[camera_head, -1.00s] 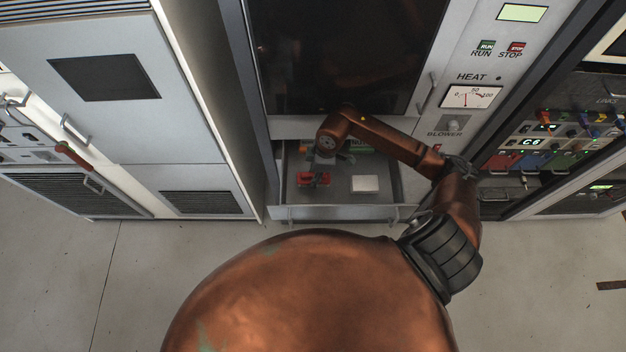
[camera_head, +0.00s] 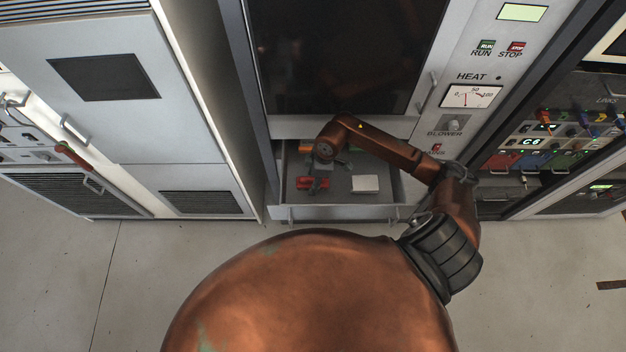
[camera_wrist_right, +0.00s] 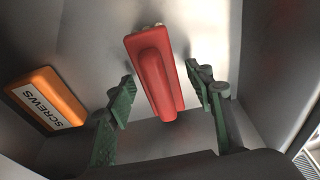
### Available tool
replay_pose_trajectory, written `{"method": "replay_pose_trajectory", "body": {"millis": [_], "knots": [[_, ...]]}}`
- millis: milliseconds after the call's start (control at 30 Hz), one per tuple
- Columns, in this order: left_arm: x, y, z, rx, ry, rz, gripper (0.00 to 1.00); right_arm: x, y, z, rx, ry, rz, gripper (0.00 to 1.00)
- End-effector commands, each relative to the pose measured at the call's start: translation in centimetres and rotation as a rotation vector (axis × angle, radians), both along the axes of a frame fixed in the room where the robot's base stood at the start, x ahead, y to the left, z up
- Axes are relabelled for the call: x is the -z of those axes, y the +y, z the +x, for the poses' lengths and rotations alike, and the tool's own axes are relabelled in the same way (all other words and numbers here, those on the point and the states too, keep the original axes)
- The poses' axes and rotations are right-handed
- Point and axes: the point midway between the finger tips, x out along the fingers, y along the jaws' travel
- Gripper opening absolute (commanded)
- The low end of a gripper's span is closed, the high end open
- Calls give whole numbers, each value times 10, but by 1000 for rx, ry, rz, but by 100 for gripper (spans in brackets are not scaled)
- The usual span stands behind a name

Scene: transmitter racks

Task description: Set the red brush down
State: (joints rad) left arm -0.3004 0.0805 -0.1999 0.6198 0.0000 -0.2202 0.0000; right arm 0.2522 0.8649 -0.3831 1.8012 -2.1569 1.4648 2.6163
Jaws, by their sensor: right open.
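The red brush (camera_wrist_right: 152,72) lies in the open drawer (camera_head: 340,213) below the dark-windowed cabinet. My right gripper (camera_wrist_right: 159,76) is open, with one green finger on each side of the brush and a visible gap to each. In the head view my right gripper (camera_head: 317,183) is small and dark against the brush, below my wrist. The brush's bristle end is mostly out of sight. My left gripper is not in view.
An orange box marked SCREWS (camera_wrist_right: 46,98) lies left of the brush in the wrist view. A white box (camera_head: 365,184) sits to the right in the drawer. The drawer walls stand close around. Grey floor (camera_head: 190,245) is clear in front.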

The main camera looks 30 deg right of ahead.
Motion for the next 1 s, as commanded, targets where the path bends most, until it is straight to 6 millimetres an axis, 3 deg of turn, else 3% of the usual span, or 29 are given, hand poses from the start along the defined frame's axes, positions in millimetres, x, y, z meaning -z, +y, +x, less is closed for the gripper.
{"method": "replay_pose_trajectory", "body": {"millis": [267, 700, 1000], "knots": [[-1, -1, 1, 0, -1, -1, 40, -8, -1, 0, -1, -2, 0, 48], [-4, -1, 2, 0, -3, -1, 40, -91, -15, -8, 0, -4, -2, 48], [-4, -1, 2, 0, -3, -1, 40, -120, -20, -12, 0, -1, 0, 48]]}}
